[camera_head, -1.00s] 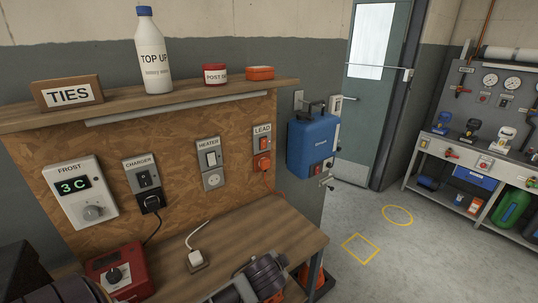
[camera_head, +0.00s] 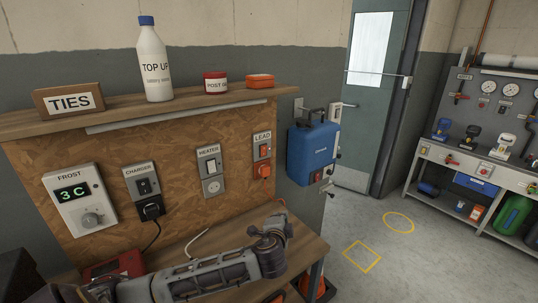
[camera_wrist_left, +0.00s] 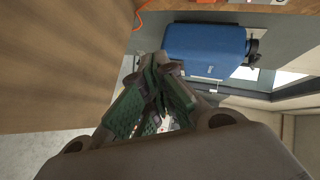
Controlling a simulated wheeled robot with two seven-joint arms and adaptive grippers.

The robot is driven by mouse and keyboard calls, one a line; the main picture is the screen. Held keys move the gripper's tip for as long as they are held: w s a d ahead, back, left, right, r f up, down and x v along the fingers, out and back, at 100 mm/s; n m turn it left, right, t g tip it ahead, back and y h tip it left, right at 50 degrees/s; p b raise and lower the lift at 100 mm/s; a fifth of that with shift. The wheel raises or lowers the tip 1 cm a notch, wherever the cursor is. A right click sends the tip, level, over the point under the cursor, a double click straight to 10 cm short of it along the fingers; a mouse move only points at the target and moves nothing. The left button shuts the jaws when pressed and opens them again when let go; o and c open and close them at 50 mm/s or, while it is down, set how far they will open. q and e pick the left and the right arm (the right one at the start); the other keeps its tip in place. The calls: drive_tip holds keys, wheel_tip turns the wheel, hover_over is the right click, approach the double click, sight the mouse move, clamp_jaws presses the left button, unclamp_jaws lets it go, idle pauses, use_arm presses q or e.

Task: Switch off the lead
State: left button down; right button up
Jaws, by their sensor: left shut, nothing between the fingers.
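The lead switch (camera_head: 264,151) is red, on a small grey plate under the LEAD label (camera_head: 262,136), at the right of the wooden board. An orange plug (camera_head: 262,170) sits in the socket below it. My left gripper (camera_head: 283,203) is shut and empty. It is below and right of that plug, apart from it, at the bench's right end. In the left wrist view its green-padded fingers (camera_wrist_left: 158,66) meet at the tips. An orange cable (camera_wrist_left: 152,6) shows at the top there, but the switch does not. My right gripper is not in view.
A blue box (camera_head: 312,150) hangs right of the board, close to my left gripper; it also shows in the left wrist view (camera_wrist_left: 205,45). Heater (camera_head: 210,168) and charger (camera_head: 143,190) outlets are left of the lead. A shelf (camera_head: 150,110) overhangs the board.

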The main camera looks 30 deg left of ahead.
sight(264, 151)
use_arm(q)
drive_tip(key=w+a+r+m+t, duration=0.2)
drive_tip(key=w+a+r, duration=0.1)
drive_tip(key=a+r, duration=0.1)
drive_tip(key=w+a+r+m+t+y, duration=0.1)
drive_tip(key=w+a+r+m+t, duration=0.1)
drive_tip(key=r, duration=0.5)
drive_tip(key=shift+w+a+r+y, duration=0.3)
drive_tip(key=shift+w+a, duration=0.4)
drive_tip(key=shift+a, duration=0.15)
drive_tip(key=shift+w, duration=0.1)
drive_tip(key=s+a+p+x, duration=0.1)
drive_tip(key=a+p+x, duration=0.1)
drive_tip(key=x, duration=1)
drive_tip(key=shift+w+a+r+p, duration=0.2)
drive_tip(key=shift+a+r+p, duration=0.1)
drive_tip(key=shift+a+p, duration=0.25)
